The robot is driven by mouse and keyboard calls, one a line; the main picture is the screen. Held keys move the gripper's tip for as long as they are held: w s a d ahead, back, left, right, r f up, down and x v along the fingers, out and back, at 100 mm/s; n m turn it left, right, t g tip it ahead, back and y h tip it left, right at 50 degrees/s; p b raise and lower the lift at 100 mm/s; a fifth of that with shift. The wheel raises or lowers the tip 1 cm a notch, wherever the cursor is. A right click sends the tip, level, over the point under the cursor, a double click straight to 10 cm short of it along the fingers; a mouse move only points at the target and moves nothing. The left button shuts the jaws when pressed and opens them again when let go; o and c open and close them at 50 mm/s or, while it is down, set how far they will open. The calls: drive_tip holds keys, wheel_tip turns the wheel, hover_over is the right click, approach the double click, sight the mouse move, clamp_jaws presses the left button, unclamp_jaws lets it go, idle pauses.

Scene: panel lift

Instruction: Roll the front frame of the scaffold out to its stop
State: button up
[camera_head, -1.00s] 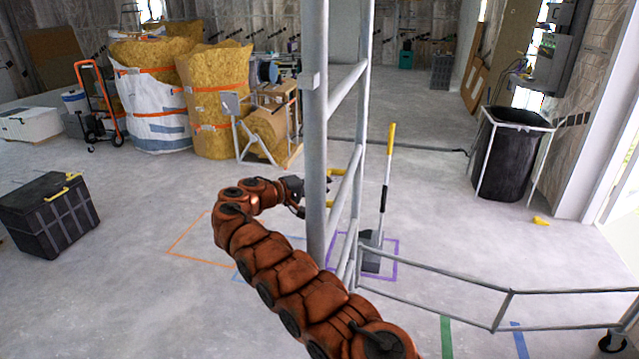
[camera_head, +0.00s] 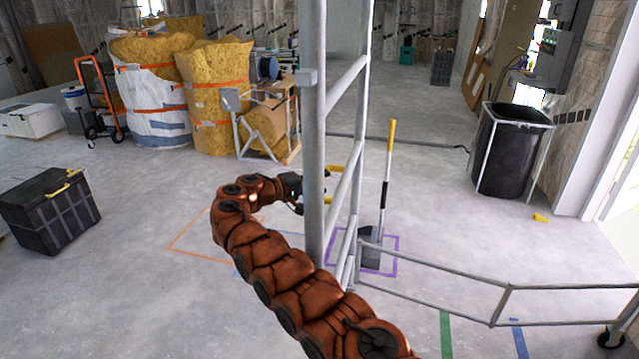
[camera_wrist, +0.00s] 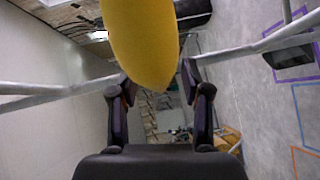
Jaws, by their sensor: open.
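The scaffold's front frame shows as a tall grey upright (camera_head: 313,130) with rungs behind it, in the middle of the head view. Low grey rails (camera_head: 430,262) run from it to the right. Small yellow parts (camera_head: 335,168) show just behind the upright. My gripper (camera_head: 298,193) is at the upright's left side, its tips partly hidden there. In the wrist view, a large rounded yellow piece (camera_wrist: 143,45) hangs down before the open fingers, its lower end seen between them (camera_wrist: 160,85). I cannot tell whether they touch it. Grey tubes (camera_wrist: 255,45) cross behind.
A black caster (camera_head: 611,340) stands under the rails at the lower right. A yellow-handled tool (camera_head: 386,180) stands near the purple floor outline (camera_head: 397,260). A black crate (camera_head: 48,215) is at left, a dark bin (camera_head: 508,155) at right. The floor between is mostly clear.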

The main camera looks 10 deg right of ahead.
drive_tip(key=v, duration=0.7)
drive_tip(key=shift+s+a, duration=0.15)
drive_tip(key=shift+a, duration=0.05)
idle(0.5)
